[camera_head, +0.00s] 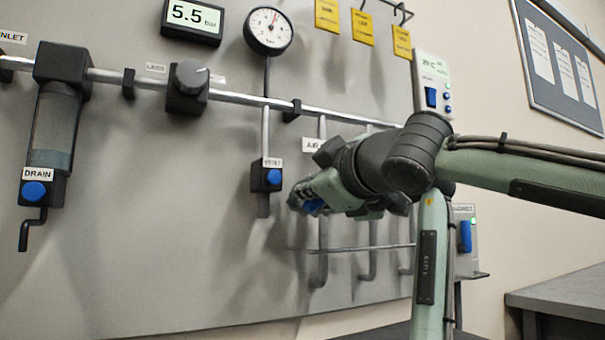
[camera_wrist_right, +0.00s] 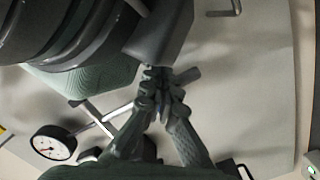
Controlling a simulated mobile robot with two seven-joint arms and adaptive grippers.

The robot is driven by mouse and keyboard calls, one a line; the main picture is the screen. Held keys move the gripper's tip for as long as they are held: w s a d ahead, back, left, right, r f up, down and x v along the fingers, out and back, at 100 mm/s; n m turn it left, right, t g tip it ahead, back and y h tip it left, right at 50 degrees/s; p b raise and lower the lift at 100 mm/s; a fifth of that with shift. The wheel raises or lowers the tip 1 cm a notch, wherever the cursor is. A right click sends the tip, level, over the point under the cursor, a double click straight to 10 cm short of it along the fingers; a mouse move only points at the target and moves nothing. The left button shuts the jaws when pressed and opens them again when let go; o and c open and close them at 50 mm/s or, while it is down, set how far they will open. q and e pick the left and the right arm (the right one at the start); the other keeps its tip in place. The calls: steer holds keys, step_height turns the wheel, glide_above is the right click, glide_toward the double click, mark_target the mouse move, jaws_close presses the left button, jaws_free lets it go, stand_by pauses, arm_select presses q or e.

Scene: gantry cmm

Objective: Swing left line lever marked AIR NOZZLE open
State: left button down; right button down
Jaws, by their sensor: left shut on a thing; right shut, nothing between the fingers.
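The white label reading AIR (camera_head: 312,145) is on the panel, its right part covered by my right arm. My right gripper (camera_head: 300,203) is at the valve just below this label, with a bit of blue (camera_head: 313,206) showing beside it. The arm hides most of the valve and lever, so the lever's angle cannot be told. In the right wrist view the fingers (camera_wrist_right: 163,85) are closed together with nothing clearly between them. A dark block (camera_wrist_right: 160,38) is just above the fingertips, and a short grey bar (camera_wrist_right: 187,76) is beside them. My left gripper does not show.
A blue-knobbed valve (camera_head: 267,177) hangs close to the left of the gripper. A gauge (camera_head: 268,31) and the long main pipe (camera_head: 240,98) are above. Hooked pipe ends (camera_head: 318,270) and a thin horizontal rail (camera_head: 350,248) are below.

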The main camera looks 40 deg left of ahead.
steer(key=shift+w+f, duration=0.35)
steer(key=shift+w+d+f, duration=0.15)
steer(key=shift+w+f, duration=0.25)
steer(key=shift+f, duration=0.15)
arm_select(q)
steer(key=shift+r, duration=0.1)
steer(key=c, duration=1.4)
jaws_free()
arm_select(e)
steer(key=shift+w+f, duration=0.1)
steer(key=shift+w, duration=0.1)
arm_select(q)
steer(key=shift+o, duration=0.2)
